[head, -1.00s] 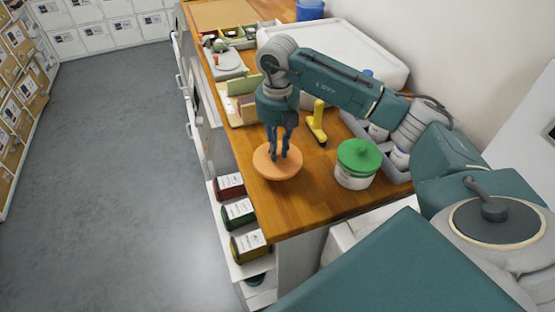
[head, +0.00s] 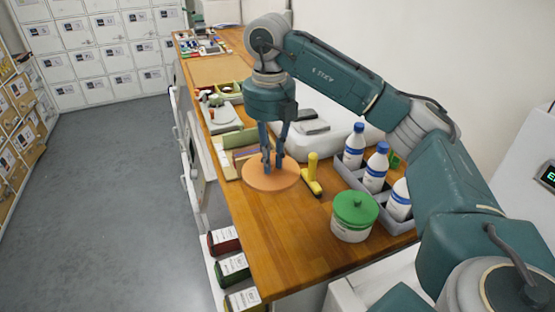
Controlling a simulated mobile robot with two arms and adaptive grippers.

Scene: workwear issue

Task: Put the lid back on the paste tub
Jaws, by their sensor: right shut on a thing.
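A round orange disc (head: 265,181), like a flat lid, is at the left-middle of the wooden worktop. My right gripper (head: 273,170) points down and is shut on the middle of the disc; the fingers hide the part they grip. I cannot tell how far the disc is above the worktop. A white tub (head: 350,233) stands upright at the front right of the worktop, with a green knobbed lid (head: 355,208) sitting on top. The tub is to the right of and nearer than my right gripper, and apart from the disc. My left gripper is not in view.
A yellow-handled tool (head: 313,176) lies between disc and tub. White bottles with blue caps (head: 375,170) stand in a grey crate (head: 401,226) behind the tub. A wooden organiser (head: 223,160) is left of the disc. The worktop's front (head: 285,250) is clear.

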